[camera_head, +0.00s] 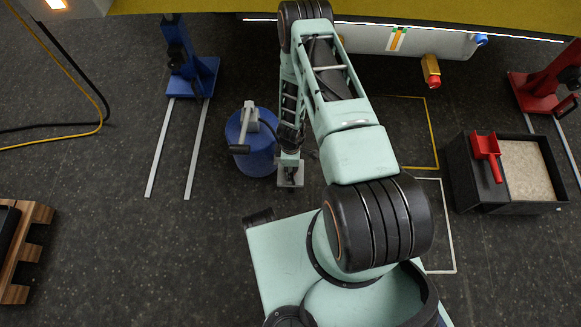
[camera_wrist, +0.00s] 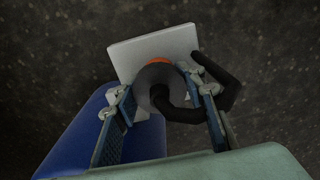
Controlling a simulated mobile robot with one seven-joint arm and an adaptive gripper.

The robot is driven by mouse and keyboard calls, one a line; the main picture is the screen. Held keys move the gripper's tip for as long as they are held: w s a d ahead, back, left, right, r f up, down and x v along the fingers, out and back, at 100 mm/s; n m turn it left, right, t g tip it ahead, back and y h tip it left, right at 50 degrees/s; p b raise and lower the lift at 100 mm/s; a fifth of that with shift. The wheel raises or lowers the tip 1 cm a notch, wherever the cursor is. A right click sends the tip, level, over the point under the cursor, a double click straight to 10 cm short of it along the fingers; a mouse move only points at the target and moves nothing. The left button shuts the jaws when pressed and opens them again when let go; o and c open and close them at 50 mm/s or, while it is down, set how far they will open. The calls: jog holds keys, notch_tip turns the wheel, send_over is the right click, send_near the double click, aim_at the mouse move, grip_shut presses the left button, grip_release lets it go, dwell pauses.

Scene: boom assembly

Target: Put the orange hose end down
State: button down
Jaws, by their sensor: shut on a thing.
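The orange hose end (camera_wrist: 158,61) shows in the wrist view as a small orange edge behind a dark grey round collar (camera_wrist: 158,78). A black hose (camera_wrist: 228,85) curls from it to the right. My gripper (camera_wrist: 165,100) is shut on the hose end, with one blue-padded finger on each side. My gripper also shows in the head view (camera_head: 290,172), pointing down just right of the blue drum (camera_head: 255,155). A pale square plate (camera_wrist: 150,47) lies behind the hose end in the wrist view. Whether the hose end touches it, I cannot tell. In the head view the hose end is not clearly visible.
The blue drum with its grey pump head (camera_head: 249,118) stands close left of my gripper. A blue stand (camera_head: 192,75) with two pale floor rails is farther left. A black sand box (camera_head: 470,180) with a red scoop (camera_head: 486,148) is at right. Floor at lower left centre is clear.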

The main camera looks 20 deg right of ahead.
jog(key=shift+f, duration=0.15)
jog(key=c, duration=1.2)
grip_release()
jog(key=shift+c, duration=0.2)
notch_tip(320, 180, up, 12)
jog(key=p, duration=0.4)
jog(key=shift+r, duration=0.2)
